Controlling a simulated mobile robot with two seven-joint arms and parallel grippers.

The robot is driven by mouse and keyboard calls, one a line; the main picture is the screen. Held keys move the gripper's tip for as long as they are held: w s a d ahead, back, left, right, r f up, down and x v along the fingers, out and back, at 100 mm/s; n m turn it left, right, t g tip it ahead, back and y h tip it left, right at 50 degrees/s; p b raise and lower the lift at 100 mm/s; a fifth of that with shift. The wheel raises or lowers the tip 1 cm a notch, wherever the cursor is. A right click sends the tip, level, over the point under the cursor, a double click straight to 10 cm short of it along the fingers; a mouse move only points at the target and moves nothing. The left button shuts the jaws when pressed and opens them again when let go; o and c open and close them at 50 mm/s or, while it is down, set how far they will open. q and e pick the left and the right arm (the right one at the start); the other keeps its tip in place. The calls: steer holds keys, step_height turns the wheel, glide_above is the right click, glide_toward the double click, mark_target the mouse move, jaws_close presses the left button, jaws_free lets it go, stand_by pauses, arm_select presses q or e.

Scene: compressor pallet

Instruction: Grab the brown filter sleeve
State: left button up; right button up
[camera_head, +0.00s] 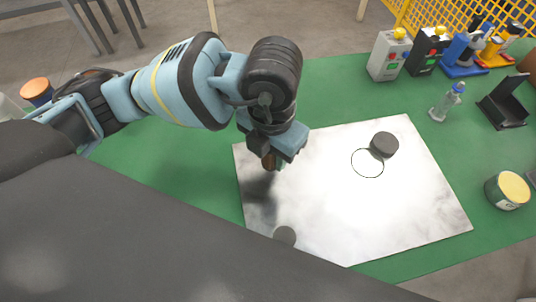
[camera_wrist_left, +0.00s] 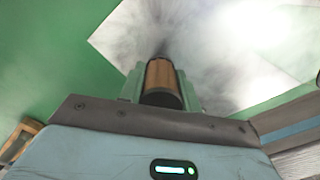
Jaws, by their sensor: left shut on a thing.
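The brown filter sleeve (camera_wrist_left: 161,80) shows in the left wrist view as a brown cylinder with a dark end, between the green fingers of my left gripper (camera_wrist_left: 160,88). In the head view my left gripper (camera_head: 274,160) is over the left part of the metal plate, and only a small brown part of the sleeve (camera_head: 268,161) shows under it. The gripper is shut on the sleeve. Whether the sleeve touches the plate cannot be told. My right gripper is not in view.
The shiny metal plate (camera_head: 330,215) lies on a green surface (camera_head: 170,160). A dark puck (camera_head: 384,144) sits on it beside a thin black ring (camera_head: 367,163), with a grey disc (camera_head: 285,236) near the front edge. A bottle (camera_head: 440,106), black stand (camera_head: 505,105) and tin (camera_head: 507,191) stand right.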

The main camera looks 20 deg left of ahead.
arm_select(q)
steer(key=s+d, duration=0.2)
steer(key=d, duration=0.2)
steer(key=s+d, duration=0.3)
steer(key=d, duration=0.1)
steer(key=s+d+r, duration=0.1)
steer(key=s+d, duration=0.2)
steer(key=d, duration=0.2)
steer(key=shift+r+b, duration=0.1)
steer(key=shift+b, duration=0.25)
